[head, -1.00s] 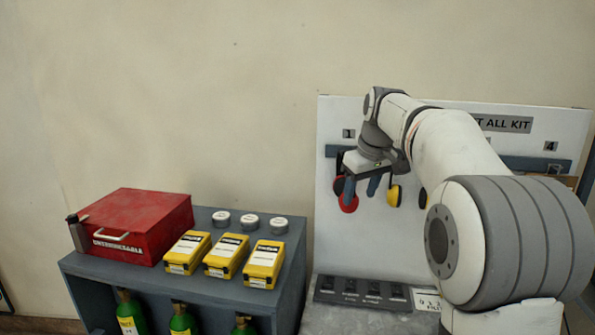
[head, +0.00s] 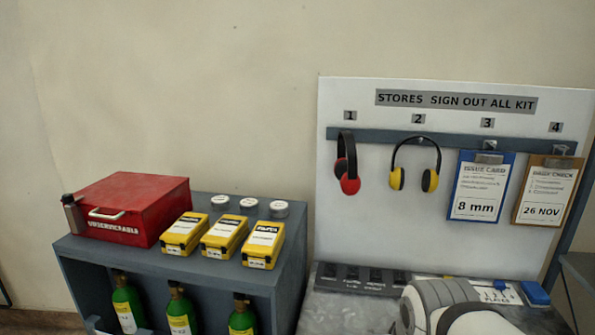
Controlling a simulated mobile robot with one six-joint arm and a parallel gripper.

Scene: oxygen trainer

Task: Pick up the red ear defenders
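The red ear defenders (head: 349,165) hang on the peg rail (head: 400,137) under label 1 of the white board. They have a black headband and red cups, and are turned partly edge-on. Yellow ear defenders (head: 415,165) hang to their right under label 2. My arm shows only low at the bottom right, well below the hanging things. My gripper is not in view.
Blue and orange clipboards (head: 481,187) (head: 546,193) hang under labels 3 and 4. A grey worktop with a dark slotted block (head: 355,278) lies below the board. On the left, a grey cabinet (head: 150,260) carries a red box (head: 135,205), yellow cases (head: 223,236) and round tins (head: 248,206). Green cylinders (head: 181,312) stand inside.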

